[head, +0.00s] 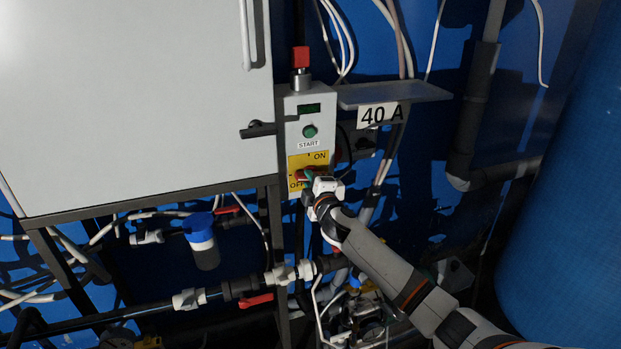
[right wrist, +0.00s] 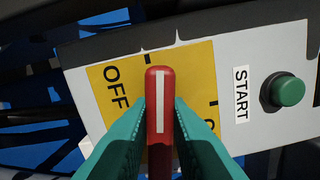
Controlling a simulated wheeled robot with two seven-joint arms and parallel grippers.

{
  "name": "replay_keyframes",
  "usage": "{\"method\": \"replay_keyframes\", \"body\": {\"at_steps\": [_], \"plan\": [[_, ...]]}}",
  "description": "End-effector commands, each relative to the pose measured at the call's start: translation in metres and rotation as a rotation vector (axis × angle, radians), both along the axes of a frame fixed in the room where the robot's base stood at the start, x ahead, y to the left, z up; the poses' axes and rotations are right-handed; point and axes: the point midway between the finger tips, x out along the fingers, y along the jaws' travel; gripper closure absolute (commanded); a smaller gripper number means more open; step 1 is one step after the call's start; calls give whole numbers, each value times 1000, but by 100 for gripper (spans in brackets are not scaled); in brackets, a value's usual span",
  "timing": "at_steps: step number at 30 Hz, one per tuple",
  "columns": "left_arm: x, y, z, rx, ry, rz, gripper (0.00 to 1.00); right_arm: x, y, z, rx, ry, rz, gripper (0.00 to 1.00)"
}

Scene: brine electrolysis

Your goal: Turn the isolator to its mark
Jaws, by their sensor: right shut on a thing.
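The isolator is a red handle with a white stripe (right wrist: 159,100) on a yellow plate (right wrist: 100,76) marked OFF and ON. In the head view the red handle (head: 304,174) is partly hidden by my right gripper (head: 310,178). In the right wrist view the green fingers of my right gripper (right wrist: 160,118) are shut on the handle, one on each side. The stripe points to the top of that picture, close to a short dark tick on the OFF side. Another tick shows beside the mostly hidden ON label. My left gripper is not in view.
Above the isolator are a green START button (head: 309,131), a small display (head: 309,108) and a red-topped lamp (head: 300,57). A shelf labelled 40 A (head: 395,96) juts out to the right. A grey cabinet (head: 130,90) stands left; pipes and valves lie below.

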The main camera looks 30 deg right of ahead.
Motion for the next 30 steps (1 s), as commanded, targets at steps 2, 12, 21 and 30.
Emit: {"method": "replay_keyframes", "body": {"at_steps": [2, 12, 21, 30], "plan": [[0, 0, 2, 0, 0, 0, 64, 0, 0, -1, -49, 14, 1, 100], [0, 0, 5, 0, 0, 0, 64, 0, 1, -4, -189, 47, 1, 100], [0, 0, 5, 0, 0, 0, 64, 0, 1, -5, -217, 54, 1, 100], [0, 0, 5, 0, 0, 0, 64, 0, 1, -5, -218, 55, 2, 80]]}}
